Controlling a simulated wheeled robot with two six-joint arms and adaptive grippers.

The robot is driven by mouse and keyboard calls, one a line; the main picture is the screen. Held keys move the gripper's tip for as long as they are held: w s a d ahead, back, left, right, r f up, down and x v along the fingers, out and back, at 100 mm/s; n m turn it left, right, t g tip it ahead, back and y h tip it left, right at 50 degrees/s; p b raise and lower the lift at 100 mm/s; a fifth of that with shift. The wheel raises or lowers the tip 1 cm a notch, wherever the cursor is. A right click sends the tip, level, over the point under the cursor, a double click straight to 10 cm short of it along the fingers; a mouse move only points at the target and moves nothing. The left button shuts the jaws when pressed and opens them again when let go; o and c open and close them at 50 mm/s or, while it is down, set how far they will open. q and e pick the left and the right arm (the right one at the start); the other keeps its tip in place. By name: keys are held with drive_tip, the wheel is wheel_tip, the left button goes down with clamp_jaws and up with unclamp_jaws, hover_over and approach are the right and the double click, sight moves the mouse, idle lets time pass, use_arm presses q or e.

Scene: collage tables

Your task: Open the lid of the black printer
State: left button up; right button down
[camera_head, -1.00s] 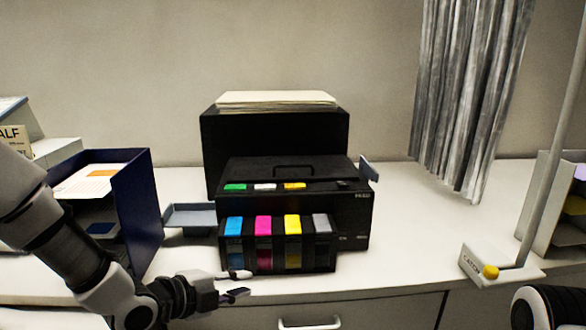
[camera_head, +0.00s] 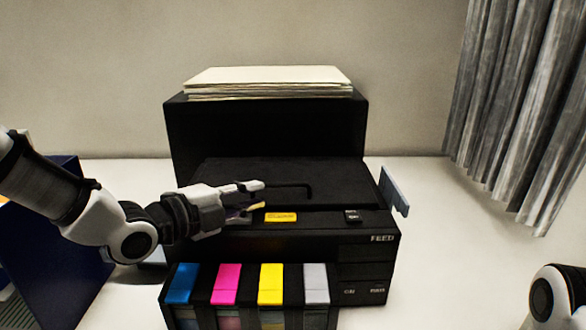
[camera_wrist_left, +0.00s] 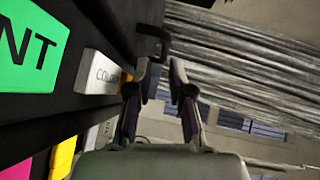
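The black printer (camera_head: 360,255) stands on the white table, its lid (camera_head: 330,175) lying flat and closed on top. A thin black handle (camera_head: 300,187) rises from the lid; its left part is hidden behind my left gripper. My left gripper (camera_head: 262,196) is over the printer's front top edge, at the left end of the handle. In the left wrist view its two fingers (camera_wrist_left: 160,82) are apart with nothing between them, and the handle (camera_wrist_left: 153,42) shows just beyond the tips. Whether they touch it I cannot tell. My right gripper is not in view.
Colored ink cartridges (camera_head: 226,283) stand at the printer's front. Green, white and yellow (camera_head: 281,217) buttons sit before the lid. A black box with paper (camera_head: 268,80) is behind, a blue folder box (camera_head: 75,245) left, a grey curtain (camera_head: 515,110) right. The table right of the printer is clear.

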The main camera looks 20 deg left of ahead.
sight(278, 186)
use_arm(q)
drive_tip(key=shift+w, duration=0.45)
drive_tip(key=shift+w+d+r+p, duration=0.1)
drive_tip(key=shift+d+r+p, duration=0.1)
drive_tip(key=shift+p, duration=0.1)
drive_tip(key=shift+w+d+r+p, duration=0.1)
drive_tip(key=shift+w+d+p, duration=0.5)
drive_tip(key=shift+d, duration=0.3)
drive_tip(key=x, duration=0.4)
drive_tip(key=shift+w+a+f+p, duration=0.15)
drive_tip(key=shift+w+f+p, duration=0.2)
drive_tip(key=shift+w+p, duration=0.05)
drive_tip(key=shift+s+a+r, duration=0.1)
drive_tip(key=shift+s+r, duration=0.1)
drive_tip(key=shift+s, duration=0.2)
drive_tip(key=shift+c, duration=0.7)
clamp_jaws()
